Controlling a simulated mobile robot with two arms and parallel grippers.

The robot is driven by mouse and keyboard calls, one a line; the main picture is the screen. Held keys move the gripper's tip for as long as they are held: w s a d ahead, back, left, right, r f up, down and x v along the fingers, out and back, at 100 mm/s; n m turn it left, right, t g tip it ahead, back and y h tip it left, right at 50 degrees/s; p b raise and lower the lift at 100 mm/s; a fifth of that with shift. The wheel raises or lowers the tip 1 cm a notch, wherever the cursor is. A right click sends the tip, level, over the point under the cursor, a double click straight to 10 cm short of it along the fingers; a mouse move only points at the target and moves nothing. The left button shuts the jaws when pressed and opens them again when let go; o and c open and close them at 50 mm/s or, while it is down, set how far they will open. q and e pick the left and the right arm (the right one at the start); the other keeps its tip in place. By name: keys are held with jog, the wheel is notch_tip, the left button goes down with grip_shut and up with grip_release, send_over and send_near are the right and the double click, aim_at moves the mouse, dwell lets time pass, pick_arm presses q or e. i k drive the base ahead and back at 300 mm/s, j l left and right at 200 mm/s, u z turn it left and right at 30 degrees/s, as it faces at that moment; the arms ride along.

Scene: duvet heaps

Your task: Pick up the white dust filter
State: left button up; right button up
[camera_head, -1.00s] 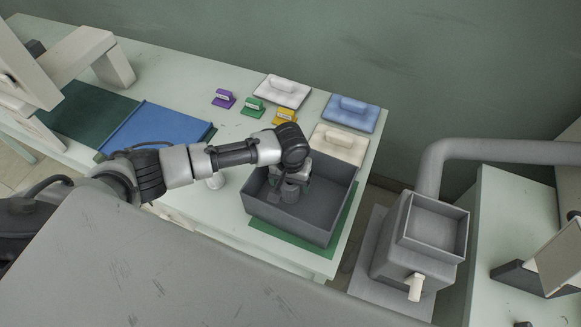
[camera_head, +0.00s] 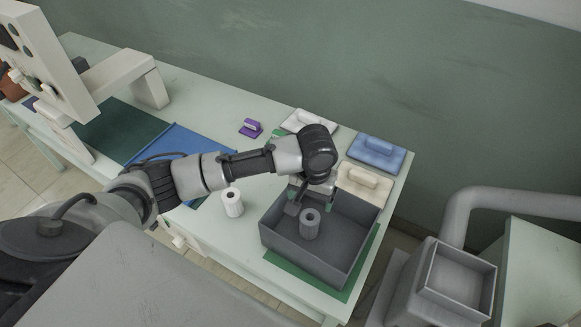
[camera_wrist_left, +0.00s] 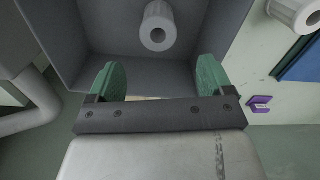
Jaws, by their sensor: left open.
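The white dust filter (camera_head: 233,203), a short cylinder with a hole in its top, stands upright on the pale table, left of the grey box (camera_head: 296,257). It also shows at the top right of the left wrist view (camera_wrist_left: 293,12). My left gripper (camera_head: 312,195) is open and empty over the back of the box, with its two green fingers (camera_wrist_left: 160,76) apart. A grey filter (camera_head: 310,224) stands in the box, clear of the fingers, and also shows in the left wrist view (camera_wrist_left: 158,28). My right gripper is not in view.
The box stands on a green mat (camera_head: 291,273). Purple (camera_head: 251,128), white (camera_head: 306,121), blue (camera_head: 377,152) and cream (camera_head: 364,184) handled blocks lie behind. A blue mat (camera_head: 172,147) lies left. A grey machine (camera_head: 440,285) stands right of the table.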

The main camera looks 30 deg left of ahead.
aim_at(231, 197)
jog(key=u, duration=1.4)
